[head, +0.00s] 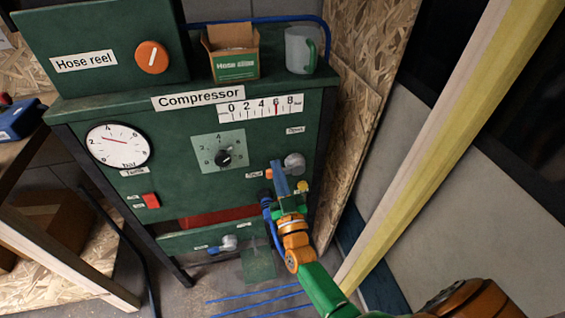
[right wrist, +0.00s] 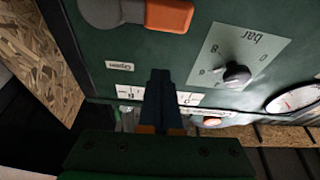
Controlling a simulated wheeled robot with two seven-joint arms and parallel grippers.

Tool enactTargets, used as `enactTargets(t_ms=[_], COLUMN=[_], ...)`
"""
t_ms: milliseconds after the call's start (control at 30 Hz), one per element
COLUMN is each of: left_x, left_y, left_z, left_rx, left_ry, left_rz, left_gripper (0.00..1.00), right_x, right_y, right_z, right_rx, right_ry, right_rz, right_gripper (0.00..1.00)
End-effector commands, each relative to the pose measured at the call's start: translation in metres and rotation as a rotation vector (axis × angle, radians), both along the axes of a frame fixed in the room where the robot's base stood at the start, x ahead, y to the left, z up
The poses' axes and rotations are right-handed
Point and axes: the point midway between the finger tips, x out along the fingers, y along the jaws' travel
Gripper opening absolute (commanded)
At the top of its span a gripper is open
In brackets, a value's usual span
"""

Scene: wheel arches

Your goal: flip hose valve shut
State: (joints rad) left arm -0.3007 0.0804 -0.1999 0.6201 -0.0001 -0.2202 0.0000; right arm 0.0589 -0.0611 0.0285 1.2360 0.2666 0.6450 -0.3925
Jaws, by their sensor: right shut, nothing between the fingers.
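On the green compressor panel, a valve with a round grey hub (head: 294,161) has an orange-tipped lever. In the right wrist view the grey hub (right wrist: 100,10) and orange lever end (right wrist: 168,15) show at the top, cut by the edge. The lever points left in the head view, toward a small label (head: 254,175); an "Open" label (head: 295,130) sits above the hub. My right gripper (head: 276,168) is shut and empty in front of the lever, hiding part of it. Its fingers (right wrist: 160,85) also show in the wrist view; contact is unclear. My left gripper is out of view.
A pressure dial (head: 223,157), a round gauge (head: 118,145) and a red switch (head: 151,200) are on the panel. A lower valve (head: 229,242) has a blue-tipped lever. A box (head: 232,52) and mug (head: 300,50) stand on top. A wooden post (head: 450,120) rises at right.

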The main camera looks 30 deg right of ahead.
Motion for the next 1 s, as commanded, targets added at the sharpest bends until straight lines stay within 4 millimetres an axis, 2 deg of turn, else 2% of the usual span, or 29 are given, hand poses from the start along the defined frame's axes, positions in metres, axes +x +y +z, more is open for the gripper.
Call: enactTargets(t_ms=[33,200,400,933,1000], left_x=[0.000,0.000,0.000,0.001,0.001], left_y=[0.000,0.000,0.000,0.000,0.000], left_z=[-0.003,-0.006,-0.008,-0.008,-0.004], left_rx=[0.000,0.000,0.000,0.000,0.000], left_ry=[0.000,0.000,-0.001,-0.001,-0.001], left_rz=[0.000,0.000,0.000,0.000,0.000], left_gripper=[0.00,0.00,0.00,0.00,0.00], right_x=[-0.012,-0.047,-0.071,-0.074,-0.073], right_y=[0.003,0.011,0.017,0.018,0.023], right_z=[-0.008,-0.021,-0.029,-0.030,-0.041], right_rx=[0.001,0.000,0.000,0.000,0.004], right_ry=[0.004,0.002,-0.001,0.001,0.056], right_rz=[0.000,0.000,0.000,0.002,0.027], right_gripper=[0.00,0.00,0.00,0.00,0.00])
